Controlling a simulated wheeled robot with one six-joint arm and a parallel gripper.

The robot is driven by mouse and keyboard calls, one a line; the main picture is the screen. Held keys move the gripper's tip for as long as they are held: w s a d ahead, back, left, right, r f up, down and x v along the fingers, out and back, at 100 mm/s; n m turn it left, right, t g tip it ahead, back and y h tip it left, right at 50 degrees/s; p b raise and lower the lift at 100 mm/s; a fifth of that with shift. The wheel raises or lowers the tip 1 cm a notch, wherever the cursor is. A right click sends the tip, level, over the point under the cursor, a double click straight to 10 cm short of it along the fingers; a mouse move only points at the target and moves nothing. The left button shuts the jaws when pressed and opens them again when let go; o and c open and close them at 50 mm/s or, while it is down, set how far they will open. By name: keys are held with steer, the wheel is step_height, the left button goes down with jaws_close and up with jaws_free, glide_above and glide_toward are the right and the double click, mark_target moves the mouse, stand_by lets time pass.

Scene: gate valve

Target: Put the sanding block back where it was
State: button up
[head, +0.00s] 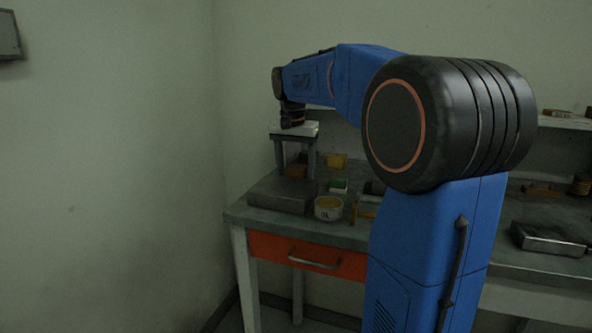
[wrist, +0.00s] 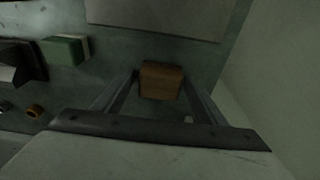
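A brown block (wrist: 161,80), which looks like the sanding block, lies between my two fingertips in the wrist view. In the head view the brown block (head: 297,171) shows low between the fingers, at the back left of the workbench. My gripper (head: 296,172) points down there with its fingers wide apart, one on each side of the block. In the wrist view my gripper (wrist: 161,76) seems to have narrow gaps beside the block. Whether the block rests on the bench top is hard to see.
A grey flat box (head: 283,194) stands in front of the gripper. A wall is close on the left. A metal tray (head: 548,238) lies far right.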

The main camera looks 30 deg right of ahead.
mark_target(294, 170)
step_height(294, 170, up, 12)
steer(key=s+a, duration=0.1)
steer(key=shift+a, duration=0.2)
stand_by(0.4)
stand_by(0.4)
